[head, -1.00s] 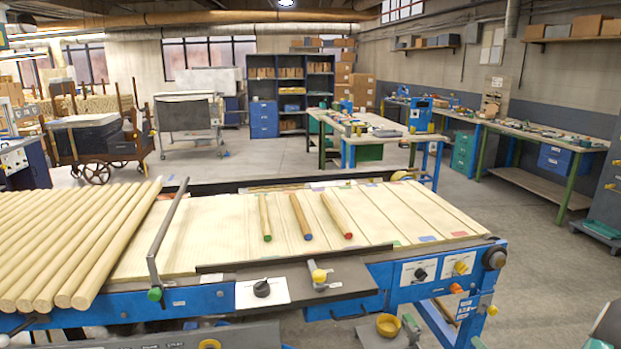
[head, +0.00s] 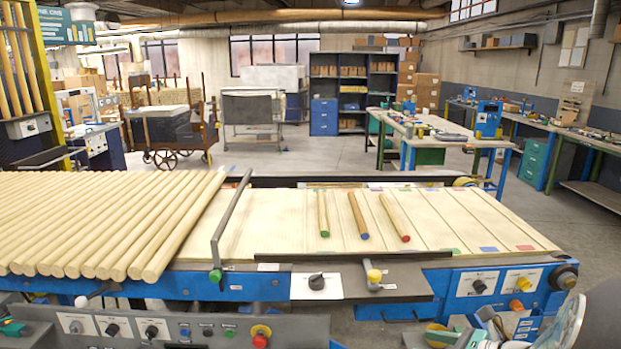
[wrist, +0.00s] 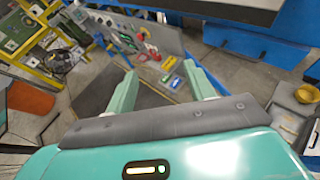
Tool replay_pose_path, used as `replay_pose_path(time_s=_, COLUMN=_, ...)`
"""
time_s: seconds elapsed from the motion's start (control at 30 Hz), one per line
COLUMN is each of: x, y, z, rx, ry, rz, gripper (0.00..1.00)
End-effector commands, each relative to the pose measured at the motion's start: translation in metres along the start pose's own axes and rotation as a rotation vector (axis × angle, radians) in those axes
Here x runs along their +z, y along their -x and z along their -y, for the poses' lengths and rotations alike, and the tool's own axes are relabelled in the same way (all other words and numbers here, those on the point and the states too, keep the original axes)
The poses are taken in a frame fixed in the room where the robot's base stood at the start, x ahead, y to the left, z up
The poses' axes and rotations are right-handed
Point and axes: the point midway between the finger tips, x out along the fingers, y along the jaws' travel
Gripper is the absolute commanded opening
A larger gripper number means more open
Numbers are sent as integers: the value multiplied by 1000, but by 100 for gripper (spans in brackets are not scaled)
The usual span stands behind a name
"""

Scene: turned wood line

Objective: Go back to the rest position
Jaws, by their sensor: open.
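My gripper (wrist: 160,72) shows in the wrist view with its two pale green fingers spread apart. Nothing is between them. Beyond the fingers are the grey floor and a grey control panel (wrist: 128,35) with buttons. Three short rods lie apart on the line's pale bed: one with a green end (head: 323,214), one with a blue end (head: 358,215) and one with a red end (head: 395,218).
Several long wooden rods (head: 110,220) lie side by side at the left of the line. A dark bar (head: 231,220) stands beside them. A blue-framed table (head: 440,137), a wheeled cart (head: 165,125) and shelves (head: 352,95) stand behind. Open floor (head: 270,160) lies between.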

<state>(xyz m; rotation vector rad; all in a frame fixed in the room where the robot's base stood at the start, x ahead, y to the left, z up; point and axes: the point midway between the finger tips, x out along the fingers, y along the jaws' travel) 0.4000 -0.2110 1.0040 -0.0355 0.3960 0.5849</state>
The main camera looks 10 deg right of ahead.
Motion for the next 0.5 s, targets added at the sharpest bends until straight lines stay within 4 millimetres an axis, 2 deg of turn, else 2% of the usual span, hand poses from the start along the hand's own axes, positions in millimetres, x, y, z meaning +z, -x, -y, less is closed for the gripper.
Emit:
replay_pose_path(time_s=0.03, x=13, y=-14, z=-26, rx=75, ry=135, rz=-67, gripper=54)
replay_pose_path(time_s=0.2, x=31, y=-35, z=-102, rx=305, ry=587, rz=-262, gripper=54)
replay_pose_path(time_s=0.3, x=37, y=-38, z=-140, rx=432, ry=866, rz=-356, gripper=54)
replay_pose_path(time_s=0.5, x=47, y=-28, z=-196, rx=656, ry=1448, rz=-499, gripper=54)
